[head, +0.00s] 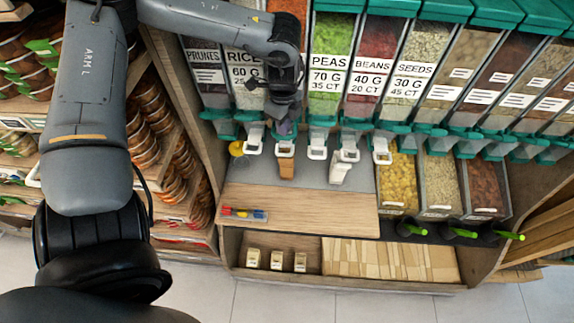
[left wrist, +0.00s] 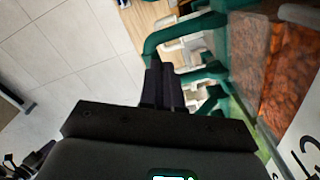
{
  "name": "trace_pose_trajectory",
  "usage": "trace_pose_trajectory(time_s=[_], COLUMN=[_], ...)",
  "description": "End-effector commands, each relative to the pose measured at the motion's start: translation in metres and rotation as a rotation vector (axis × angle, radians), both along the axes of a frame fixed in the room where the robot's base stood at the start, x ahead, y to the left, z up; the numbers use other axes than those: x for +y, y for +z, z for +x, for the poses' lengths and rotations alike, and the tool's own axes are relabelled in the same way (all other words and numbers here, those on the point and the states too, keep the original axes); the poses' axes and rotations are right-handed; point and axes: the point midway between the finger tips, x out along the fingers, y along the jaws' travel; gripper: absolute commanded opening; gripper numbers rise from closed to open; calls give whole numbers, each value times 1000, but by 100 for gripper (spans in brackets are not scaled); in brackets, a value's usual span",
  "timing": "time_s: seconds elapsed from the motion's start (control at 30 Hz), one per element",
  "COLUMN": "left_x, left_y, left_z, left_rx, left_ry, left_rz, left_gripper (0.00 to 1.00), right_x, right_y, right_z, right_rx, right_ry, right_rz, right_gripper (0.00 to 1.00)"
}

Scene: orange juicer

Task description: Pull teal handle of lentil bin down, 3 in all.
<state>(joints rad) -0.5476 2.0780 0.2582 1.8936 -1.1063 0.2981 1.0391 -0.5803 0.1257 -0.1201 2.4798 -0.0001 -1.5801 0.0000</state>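The lentil bin shows as a strip of orange-red grains (head: 287,7) at the top of the head view, mostly behind my left arm. Its orange grains (left wrist: 290,75) fill the right of the left wrist view. Its label is hidden in the head view. My left gripper (head: 285,126) is in front of that bin's lower end, at outlet height. In the left wrist view my gripper's dark fingers (left wrist: 157,66) are together, close to a curved teal handle (left wrist: 160,38). I cannot tell whether they touch it. My right gripper is not in view.
Neighbouring bins include rice (head: 243,75) and peas (head: 327,80), with teal handles and white spouts below. A brown container (head: 286,167) is under the lentil outlet, and a white one (head: 340,173) stands to its right. The wooden counter (head: 320,210) is mostly clear.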

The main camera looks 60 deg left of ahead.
Motion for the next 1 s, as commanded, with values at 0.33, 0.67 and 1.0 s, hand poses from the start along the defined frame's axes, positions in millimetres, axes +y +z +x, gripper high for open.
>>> trace_pose_trajectory(time_s=[0.33,0.67,1.0], left_x=[1,4,8], left_y=[5,33,61], left_z=[0,3,5], left_rx=[1,1,0], left_ry=[1,0,0], left_rz=[2,0,0], left_gripper=[0,0,0], right_x=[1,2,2], right_y=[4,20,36], right_z=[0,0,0], right_rx=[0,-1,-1], right_ry=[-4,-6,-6], right_rz=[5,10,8], right_gripper=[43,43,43])
